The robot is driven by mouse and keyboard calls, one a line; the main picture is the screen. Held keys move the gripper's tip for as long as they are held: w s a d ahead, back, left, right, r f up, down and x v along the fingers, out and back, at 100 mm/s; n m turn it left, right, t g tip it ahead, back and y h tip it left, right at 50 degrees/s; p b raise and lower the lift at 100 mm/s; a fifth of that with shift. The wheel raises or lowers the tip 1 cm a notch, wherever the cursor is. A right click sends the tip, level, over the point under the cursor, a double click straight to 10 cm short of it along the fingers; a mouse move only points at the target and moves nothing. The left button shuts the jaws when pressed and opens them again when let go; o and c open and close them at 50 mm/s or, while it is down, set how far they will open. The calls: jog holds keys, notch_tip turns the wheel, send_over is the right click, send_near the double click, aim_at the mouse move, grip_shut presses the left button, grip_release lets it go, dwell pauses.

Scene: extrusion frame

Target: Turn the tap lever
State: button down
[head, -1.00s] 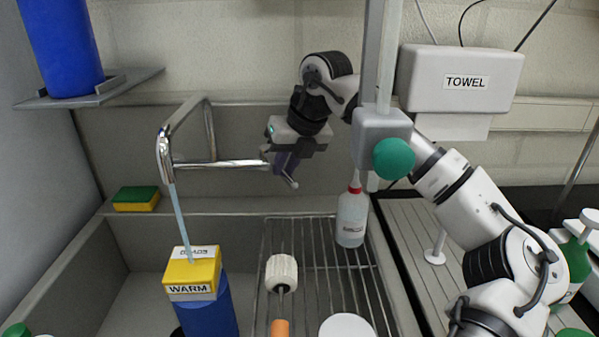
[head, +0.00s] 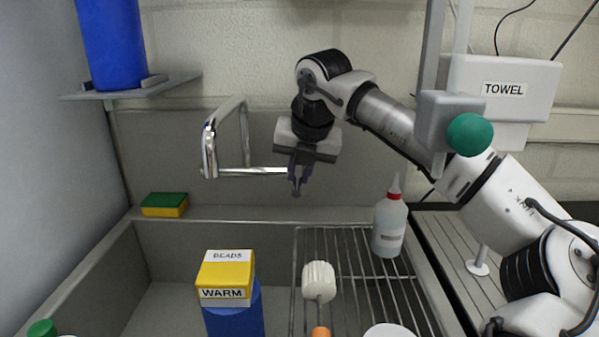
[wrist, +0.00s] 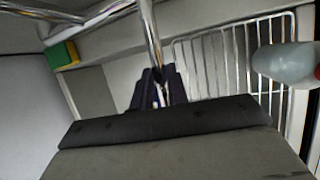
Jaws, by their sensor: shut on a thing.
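The chrome tap (head: 208,150) reaches out from the back wall over the sink. No water stream shows below its spout. My gripper (head: 298,180) is at the right end of the tap's horizontal bar, pointing down, with its dark fingers closed around the lever. The lever's small rounded tip (head: 296,193) shows just below the fingers. In the wrist view a chrome rod (wrist: 151,35) runs down between my gripper's fingers (wrist: 158,90). The fingers hide the gripped part of the lever.
A yellow box marked WARM (head: 226,275) sits on a blue cylinder (head: 235,312) in the sink. A red-capped bottle (head: 390,225) and a white brush (head: 319,283) are at the rack (head: 345,250). A sponge (head: 164,204) lies on the ledge. A towel dispenser (head: 520,85) hangs right.

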jog(key=shift+a, duration=0.1)
jog(key=c, duration=1.4)
grip_release()
jog(key=shift+o, duration=0.2)
jog(key=shift+r, duration=0.1)
